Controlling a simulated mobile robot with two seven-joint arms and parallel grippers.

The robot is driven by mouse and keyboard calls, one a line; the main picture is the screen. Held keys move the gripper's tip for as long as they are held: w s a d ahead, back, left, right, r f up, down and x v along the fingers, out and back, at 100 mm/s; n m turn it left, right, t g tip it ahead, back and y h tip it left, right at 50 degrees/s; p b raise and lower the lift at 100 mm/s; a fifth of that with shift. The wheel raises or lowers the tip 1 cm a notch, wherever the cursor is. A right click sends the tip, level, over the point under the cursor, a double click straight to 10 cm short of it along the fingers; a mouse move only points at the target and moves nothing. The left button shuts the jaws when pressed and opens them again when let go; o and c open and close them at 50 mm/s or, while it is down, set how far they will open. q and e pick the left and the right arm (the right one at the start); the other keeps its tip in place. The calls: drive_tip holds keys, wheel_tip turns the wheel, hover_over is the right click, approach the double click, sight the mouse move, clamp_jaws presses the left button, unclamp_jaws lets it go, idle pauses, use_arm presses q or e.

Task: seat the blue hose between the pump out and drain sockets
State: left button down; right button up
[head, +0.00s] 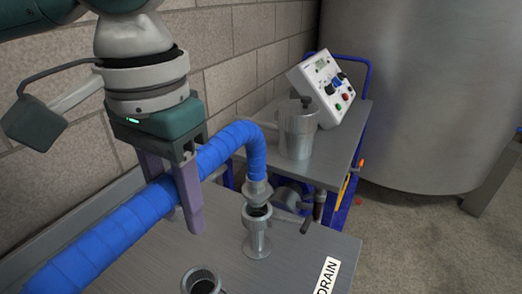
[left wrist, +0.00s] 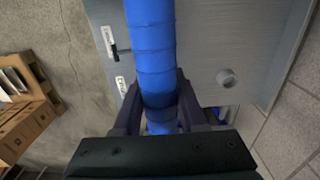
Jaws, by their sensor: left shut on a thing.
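The blue hose (head: 105,235) runs from the lower left up through my left gripper (head: 172,215) and bends down at its right end to a metal coupling (head: 257,190). The gripper is shut around the hose; the left wrist view shows the hose (left wrist: 152,55) between its fingers (left wrist: 158,98). The coupling is right over the mouth of an upright metal socket (head: 257,238) with a side lever; I cannot tell whether it touches. A second open socket (head: 202,280) is nearer, at the bottom edge. A DRAIN label (head: 327,277) lies on the bench. The hose's other end is hidden.
The metal bench top (head: 300,245) is bare around the sockets. Behind it stands a blue-framed cart (head: 345,155) with a metal pot (head: 298,130) and a control box (head: 325,85). A large tank (head: 420,90) is at the right, a block wall at the left.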

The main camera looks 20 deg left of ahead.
sight(168, 174)
use_arm(q)
wheel_tip(168, 174, down, 4)
drive_tip(key=shift+r+b, duration=0.15)
drive_tip(key=shift+b, duration=0.35)
drive_tip(key=shift+f, duration=0.4)
idle(1.1)
drive_tip(key=shift+c, duration=1.9)
unclamp_jaws()
wheel_tip(168, 174, up, 10)
drive_tip(key=shift+f+p, duration=0.1)
drive_tip(key=shift+p, duration=0.6)
